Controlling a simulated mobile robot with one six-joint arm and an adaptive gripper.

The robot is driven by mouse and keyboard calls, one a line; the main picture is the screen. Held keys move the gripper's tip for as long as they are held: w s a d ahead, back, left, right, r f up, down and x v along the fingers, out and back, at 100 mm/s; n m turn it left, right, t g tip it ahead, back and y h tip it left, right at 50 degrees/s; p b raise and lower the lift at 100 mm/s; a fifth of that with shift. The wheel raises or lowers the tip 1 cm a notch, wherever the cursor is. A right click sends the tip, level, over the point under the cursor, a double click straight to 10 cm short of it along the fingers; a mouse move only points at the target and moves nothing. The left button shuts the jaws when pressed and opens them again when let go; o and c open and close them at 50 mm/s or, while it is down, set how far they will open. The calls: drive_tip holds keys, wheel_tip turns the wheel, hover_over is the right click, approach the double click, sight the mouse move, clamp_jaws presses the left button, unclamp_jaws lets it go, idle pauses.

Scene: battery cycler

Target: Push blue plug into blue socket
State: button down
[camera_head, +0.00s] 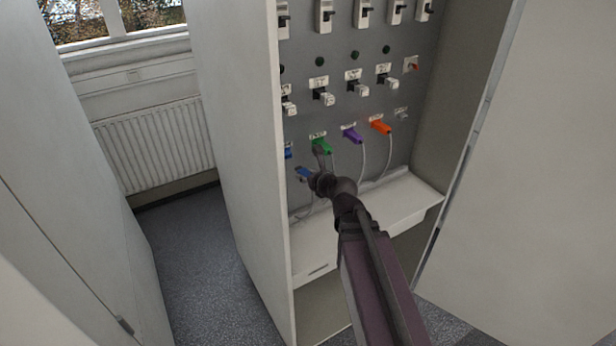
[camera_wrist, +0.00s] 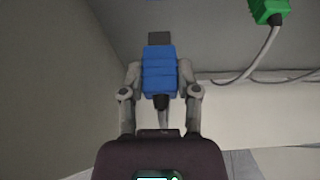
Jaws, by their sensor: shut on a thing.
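The blue plug (camera_head: 303,172) is between the fingers of my gripper (camera_head: 312,177), low in front of the grey panel at its left. In the wrist view the blue plug (camera_wrist: 160,70) is gripped on both sides, with its dark end (camera_wrist: 160,39) pointing up the picture, away from my wrist. A cable runs from its near end. The socket is not clearly visible in the wrist view.
A green plug (camera_head: 321,146) sits close above my gripper; it also shows in the wrist view (camera_wrist: 269,10). Purple (camera_head: 352,135) and orange (camera_head: 381,126) plugs sit farther right, with hanging cables. A white shelf (camera_head: 390,213) lies below. The cabinet's side wall (camera_head: 245,150) bounds the left.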

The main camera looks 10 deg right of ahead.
drive_tip(key=shift+w+a, duration=0.3)
drive_tip(key=shift+w, duration=0.55)
drive_tip(key=shift+w+a, duration=0.35)
drive_tip(key=shift+w, duration=0.5)
drive_tip(key=shift+w+a, duration=0.3)
drive_tip(key=shift+w, duration=0.55)
drive_tip(key=shift+w+a, duration=0.3)
drive_tip(key=shift+w, duration=0.45)
drive_tip(key=shift+w+a, duration=0.25)
drive_tip(key=shift+w, duration=0.45)
idle(2.8)
drive_tip(key=shift+c, duration=1.3)
unclamp_jaws()
drive_tip(key=shift+s, duration=0.15)
